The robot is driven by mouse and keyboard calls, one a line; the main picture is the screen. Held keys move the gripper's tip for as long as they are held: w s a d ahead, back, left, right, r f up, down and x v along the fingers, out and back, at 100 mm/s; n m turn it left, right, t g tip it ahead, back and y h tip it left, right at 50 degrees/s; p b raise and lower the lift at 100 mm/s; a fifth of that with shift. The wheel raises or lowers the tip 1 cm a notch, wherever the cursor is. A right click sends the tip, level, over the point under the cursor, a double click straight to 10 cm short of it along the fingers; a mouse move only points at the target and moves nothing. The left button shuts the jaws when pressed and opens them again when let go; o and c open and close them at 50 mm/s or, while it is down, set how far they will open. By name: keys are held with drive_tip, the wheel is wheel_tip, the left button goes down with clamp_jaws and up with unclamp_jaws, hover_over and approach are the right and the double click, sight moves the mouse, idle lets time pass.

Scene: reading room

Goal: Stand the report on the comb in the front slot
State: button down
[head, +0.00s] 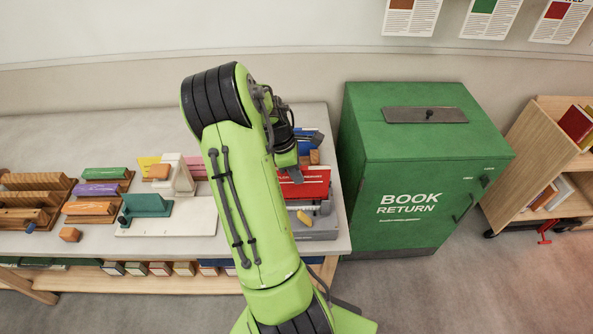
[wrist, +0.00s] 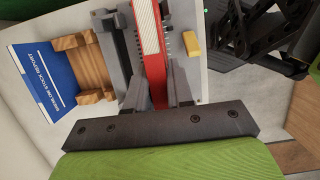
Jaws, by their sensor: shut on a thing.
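A red report (head: 305,182) with white lettering stands on edge over a grey comb machine (head: 325,222) at the right end of the table. In the wrist view my gripper (wrist: 157,86) is shut on the red report (wrist: 155,60), one finger on each side. Its pale page edge faces the camera.
A yellow piece (wrist: 191,42) is on the machine's other side. Wooden racks (head: 38,182) and a teal stand (head: 146,206) fill the table's left. A green book return (head: 418,170) stands right.

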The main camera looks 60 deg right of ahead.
drive_tip(key=shift+f, duration=0.1)
drive_tip(key=shift+f+b, duration=0.9)
drive_tip(key=shift+f, duration=0.25)
drive_tip(key=shift+f+b, duration=0.55)
drive_tip(key=shift+f, duration=0.45)
idle(0.9)
drive_tip(key=c, duration=0.9)
unclamp_jaws()
wheel_tip(320, 180, up, 9)
drive_tip(key=p, duration=0.8)
drive_tip(key=shift+r, duration=0.15)
